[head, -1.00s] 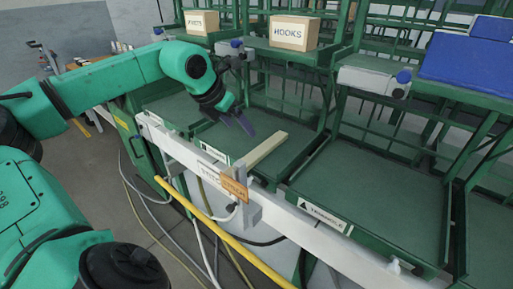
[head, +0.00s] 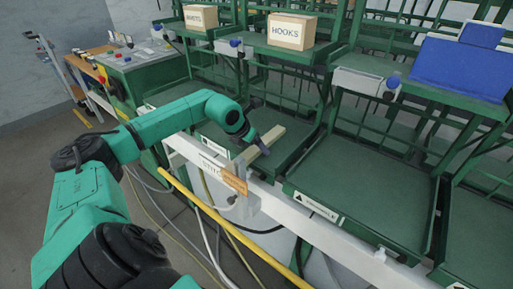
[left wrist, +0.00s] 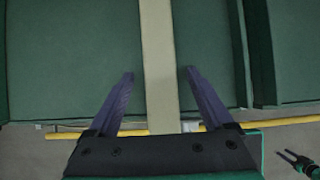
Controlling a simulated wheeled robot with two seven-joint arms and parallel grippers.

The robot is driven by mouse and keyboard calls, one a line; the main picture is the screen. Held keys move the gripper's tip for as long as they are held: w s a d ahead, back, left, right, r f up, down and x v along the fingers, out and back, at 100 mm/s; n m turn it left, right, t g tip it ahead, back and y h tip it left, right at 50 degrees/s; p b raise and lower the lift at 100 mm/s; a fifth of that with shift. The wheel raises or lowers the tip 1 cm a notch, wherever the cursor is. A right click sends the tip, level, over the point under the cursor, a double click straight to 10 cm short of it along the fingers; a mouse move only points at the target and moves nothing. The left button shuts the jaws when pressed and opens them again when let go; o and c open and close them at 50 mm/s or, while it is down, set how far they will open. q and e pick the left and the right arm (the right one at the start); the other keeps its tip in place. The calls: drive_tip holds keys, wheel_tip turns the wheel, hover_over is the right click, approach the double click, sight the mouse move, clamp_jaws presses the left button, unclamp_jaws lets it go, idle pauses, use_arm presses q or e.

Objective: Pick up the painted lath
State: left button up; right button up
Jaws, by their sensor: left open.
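The painted lath (head: 272,138) is a pale cream strip. It lies over the front edge of a green tray and the white rail, near an orange tag. My left gripper (head: 260,146) is at the lath in the head view. In the left wrist view the lath (left wrist: 158,40) runs straight up the middle, between the two purple fingers of the left gripper (left wrist: 160,74). The fingers are open, with a gap on each side of the lath. The lath's near end is hidden behind the gripper body.
Green trays (head: 360,190) stand side by side, the nearer ones empty. A white rail (head: 310,225) and a yellow pipe (head: 230,228) run along their front. Boxes marked HOOKS (head: 291,31) and RIVETS (head: 201,17) and a blue bin (head: 458,68) stand above.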

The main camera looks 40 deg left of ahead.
use_arm(q)
drive_tip(key=shift+r, duration=0.1)
clamp_jaws()
